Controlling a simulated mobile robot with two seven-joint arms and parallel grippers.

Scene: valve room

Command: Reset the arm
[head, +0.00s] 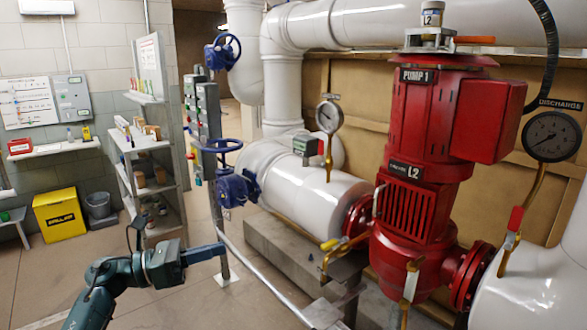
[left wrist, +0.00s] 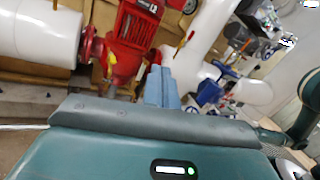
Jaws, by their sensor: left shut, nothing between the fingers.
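My left arm comes in from the lower left of the head view. Its dark teal gripper (head: 222,250) points right, in front of the grey post and the blue valve. In the left wrist view the blue-grey fingers (left wrist: 162,88) are pressed together with nothing between them. The gripper touches nothing that I can make out. My right gripper is not in the frames.
A red pump (head: 415,170) stands at the right, joined to white pipes (head: 310,195). A blue valve wheel (head: 222,145) is beyond my left gripper. A shelf (head: 145,145) and a yellow box (head: 62,215) stand left. Floor between them is open.

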